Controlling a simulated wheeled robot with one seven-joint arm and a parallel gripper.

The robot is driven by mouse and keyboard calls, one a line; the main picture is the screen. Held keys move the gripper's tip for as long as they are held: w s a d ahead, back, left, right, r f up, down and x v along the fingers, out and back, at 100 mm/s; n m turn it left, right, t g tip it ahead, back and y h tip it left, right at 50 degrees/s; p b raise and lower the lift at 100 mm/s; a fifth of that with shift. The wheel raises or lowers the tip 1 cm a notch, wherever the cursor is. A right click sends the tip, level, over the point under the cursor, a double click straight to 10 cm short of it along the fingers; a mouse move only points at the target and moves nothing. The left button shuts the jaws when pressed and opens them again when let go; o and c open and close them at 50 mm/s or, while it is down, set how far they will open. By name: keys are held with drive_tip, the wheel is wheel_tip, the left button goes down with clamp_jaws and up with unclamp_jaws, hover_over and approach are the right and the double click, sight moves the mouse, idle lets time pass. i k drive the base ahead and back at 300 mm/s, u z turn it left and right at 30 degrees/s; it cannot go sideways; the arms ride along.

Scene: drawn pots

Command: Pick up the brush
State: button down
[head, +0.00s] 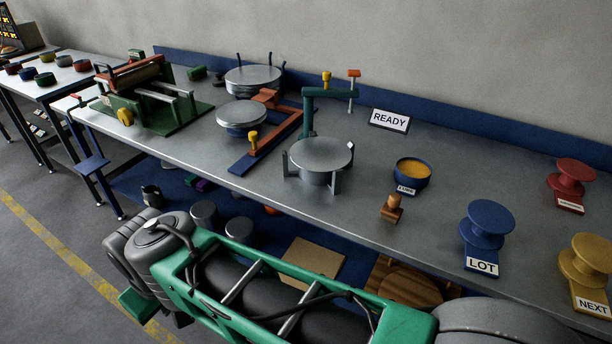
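I cannot make out a clear brush in the head view. A small wooden piece (391,209) with a rounded knob on a squared block stands upright near the front edge of the grey bench; it looks like a stamp or a stubby brush, and I cannot tell which. My green and dark grey arm crosses the foreground below the bench edge, hiding part of the lower shelf. My gripper is not in view.
On the grey bench (440,160) stand a blue tub (412,173) with orange contents, a round metal turntable (320,154), a blue LOT spool (487,222), a yellow NEXT spool (587,259) and a red spool (570,177).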

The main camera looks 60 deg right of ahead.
sight(391, 212)
drive_tip(key=z, duration=2.65)
